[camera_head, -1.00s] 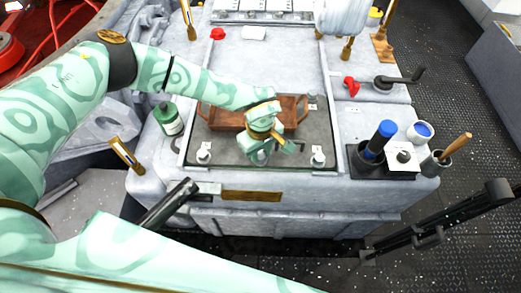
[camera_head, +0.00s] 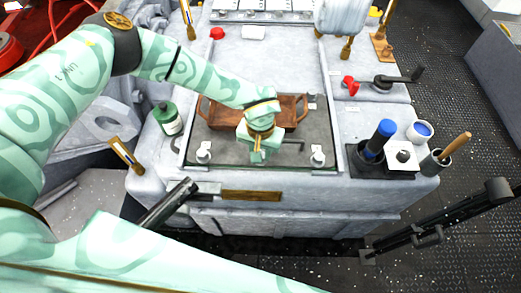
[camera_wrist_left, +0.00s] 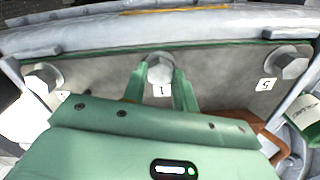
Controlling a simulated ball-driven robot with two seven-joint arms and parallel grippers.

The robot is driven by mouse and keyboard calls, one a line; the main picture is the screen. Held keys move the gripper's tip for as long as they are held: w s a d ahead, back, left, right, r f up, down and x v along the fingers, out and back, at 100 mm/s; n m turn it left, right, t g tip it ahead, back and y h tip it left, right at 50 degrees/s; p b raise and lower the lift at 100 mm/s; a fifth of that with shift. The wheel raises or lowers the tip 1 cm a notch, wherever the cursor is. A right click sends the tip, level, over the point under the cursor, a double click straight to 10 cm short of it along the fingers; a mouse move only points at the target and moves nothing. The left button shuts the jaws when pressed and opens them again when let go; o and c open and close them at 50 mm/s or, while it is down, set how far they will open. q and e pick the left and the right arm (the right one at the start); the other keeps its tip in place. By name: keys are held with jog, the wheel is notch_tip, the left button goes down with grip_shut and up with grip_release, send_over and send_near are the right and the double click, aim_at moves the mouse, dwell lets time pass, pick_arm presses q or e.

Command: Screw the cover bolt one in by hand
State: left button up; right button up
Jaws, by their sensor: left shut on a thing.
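My left gripper (camera_head: 258,156) is over the near edge of the grey cover plate (camera_head: 225,150). In the left wrist view its green fingers (camera_wrist_left: 160,82) are shut on a silver hex-headed bolt (camera_wrist_left: 160,69), with a label reading 1 beside it. The bolt sits at the plate's edge between two others. In the head view the gripper hides most of that bolt. My right gripper is out of view.
A brown wooden tray (camera_head: 226,117) lies on the plate behind the gripper, and a dark bent rod (camera_head: 294,142) lies to its right. A green bottle (camera_head: 168,119) stands left.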

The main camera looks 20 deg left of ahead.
pick_arm(q)
jog(key=m+b, duration=0.1)
jog(key=m, duration=0.4)
jog(key=shift+w+r+m, duration=0.1)
jog(key=shift+w+m, duration=0.05)
jog(key=shift+m, duration=0.15)
jog(key=shift+m+b, duration=0.55)
jog(key=shift+m, duration=0.35)
jog(key=m+b, duration=0.1)
jog(key=b, duration=0.2)
jog(key=m+b, duration=0.2)
jog(key=b, duration=0.2)
jog(key=shift+f, duration=0.4)
jog(key=shift+r+m+b, duration=0.3)
jog(key=shift+m+b, duration=0.1)
jog(key=shift+b, duration=0.45)
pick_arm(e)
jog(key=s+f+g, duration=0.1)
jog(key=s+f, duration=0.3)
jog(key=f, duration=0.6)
pick_arm(q)
jog(key=shift+s, duration=0.2)
jog(key=o, duration=1)
jog(key=shift+c, duration=0.2)
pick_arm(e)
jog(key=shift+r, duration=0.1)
